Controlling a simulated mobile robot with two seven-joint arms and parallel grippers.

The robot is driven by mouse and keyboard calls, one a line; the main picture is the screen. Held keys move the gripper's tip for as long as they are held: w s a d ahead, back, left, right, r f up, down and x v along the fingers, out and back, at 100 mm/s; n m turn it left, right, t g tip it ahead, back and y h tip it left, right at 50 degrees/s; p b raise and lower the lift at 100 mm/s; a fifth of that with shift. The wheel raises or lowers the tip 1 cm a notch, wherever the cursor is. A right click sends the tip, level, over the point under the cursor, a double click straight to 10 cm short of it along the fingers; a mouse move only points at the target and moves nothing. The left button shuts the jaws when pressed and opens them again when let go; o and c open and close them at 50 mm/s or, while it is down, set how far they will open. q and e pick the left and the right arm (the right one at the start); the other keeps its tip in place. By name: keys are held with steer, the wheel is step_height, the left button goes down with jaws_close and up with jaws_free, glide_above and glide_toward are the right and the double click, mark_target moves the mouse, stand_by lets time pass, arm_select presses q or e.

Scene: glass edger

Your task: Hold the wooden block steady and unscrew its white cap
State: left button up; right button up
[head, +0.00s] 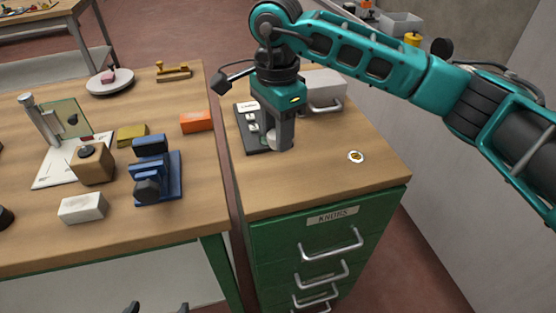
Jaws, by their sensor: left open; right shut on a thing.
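The wooden block (96,168) stands on the left workbench, with a dark round piece on its top. I see no white cap on the block. My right gripper (278,142) points down over the green cabinet's wooden top, well to the right of the block. It is shut on a small white round piece (271,140), partly hidden by the fingers; I cannot tell for sure that it is the cap. My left gripper (157,308) shows only its two dark fingertips at the bottom edge. They are apart and empty, away from the block.
A black tray (258,149) with white pieces lies beside my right gripper. A blue vise (158,175), a white block (82,208), an orange box (196,122) and a glass-plate stand (47,125) surround the wooden block. A narrow gap separates bench and cabinet (330,190).

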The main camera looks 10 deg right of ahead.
mark_target(277, 175)
step_height(277, 175, down, 8)
steer(key=shift+f, duration=0.1)
stand_by(0.4)
steer(key=shift+f, duration=0.2)
steer(key=o, duration=1.2)
steer(key=shift+r, duration=0.1)
steer(key=shift+c, duration=0.2)
step_height(277, 175, up, 12)
steer(key=shift+f, duration=0.25)
steer(key=shift+r, duration=0.4)
